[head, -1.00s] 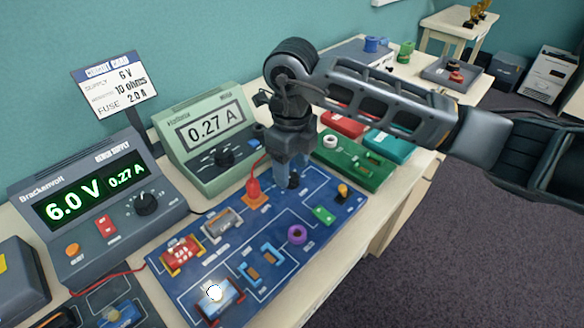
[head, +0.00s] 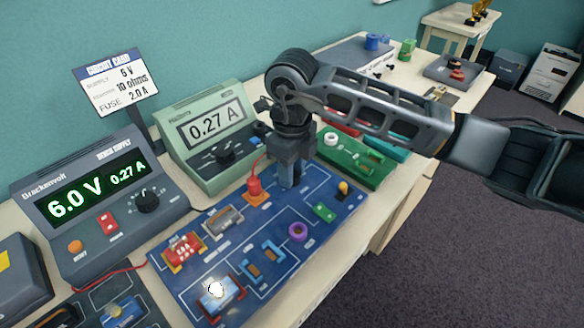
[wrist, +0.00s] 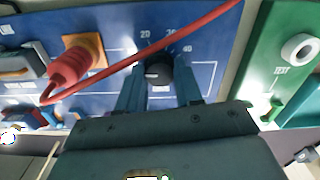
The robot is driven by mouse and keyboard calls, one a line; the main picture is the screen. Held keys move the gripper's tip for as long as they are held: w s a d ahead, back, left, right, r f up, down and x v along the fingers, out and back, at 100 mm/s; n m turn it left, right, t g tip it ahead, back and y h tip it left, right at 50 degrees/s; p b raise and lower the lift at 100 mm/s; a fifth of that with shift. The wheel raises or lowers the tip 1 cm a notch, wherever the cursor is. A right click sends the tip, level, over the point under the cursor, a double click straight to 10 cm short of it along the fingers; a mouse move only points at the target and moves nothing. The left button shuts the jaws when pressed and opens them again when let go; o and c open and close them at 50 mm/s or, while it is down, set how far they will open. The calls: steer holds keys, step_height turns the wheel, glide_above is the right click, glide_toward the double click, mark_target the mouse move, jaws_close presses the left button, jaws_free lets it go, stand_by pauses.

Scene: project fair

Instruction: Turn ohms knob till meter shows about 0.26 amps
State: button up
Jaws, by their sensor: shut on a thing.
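The ohms knob (wrist: 158,72) is a black dial on the blue circuit board (head: 318,254), with a printed scale showing 20 and 40 beside it in the wrist view. My gripper (wrist: 160,88) is shut on the knob, one finger on each side; in the head view my gripper (head: 290,178) points down at the board's back part and hides the knob. The green meter (head: 211,133) behind the board reads 0.27 A. The bench supply (head: 98,203) at the left shows 6.0 V and 0.27 A.
A red lead with a red plug (head: 254,187) stands left of my gripper; its wire crosses above the knob in the wrist view (wrist: 140,52). A green board (head: 355,160) lies close on the right. A lit bulb (head: 216,289) sits at the board's front.

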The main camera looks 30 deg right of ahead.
steer(key=shift+c, duration=0.5)
steer(key=shift+m, duration=0.8)
steer(key=o, duration=1)
steer(key=shift+r, duration=0.1)
step_height(320, 180, up, 8)
steer(key=shift+f+b, duration=0.15)
steer(key=shift+b, duration=0.4)
steer(key=shift+s+f, duration=0.1)
